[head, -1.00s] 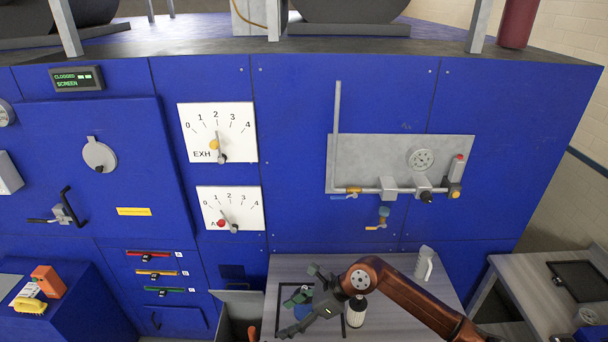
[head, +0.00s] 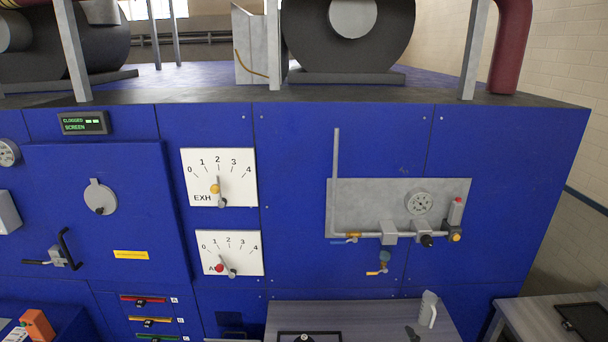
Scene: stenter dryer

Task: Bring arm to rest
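The task names an arm. My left gripper and arm are not in view. Only a small dark piece (head: 412,334) shows at the bottom edge, over the grey worktop (head: 365,312). It may be a tip of my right gripper, but too little shows to tell whether it is open or holding something. The rest of my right arm is out of view.
The blue machine front has two dials, EXH (head: 235,192) and a lower one (head: 242,242), and a grey pipe panel (head: 365,205). A display (head: 84,123) reads "CLOGGED SCREEN".

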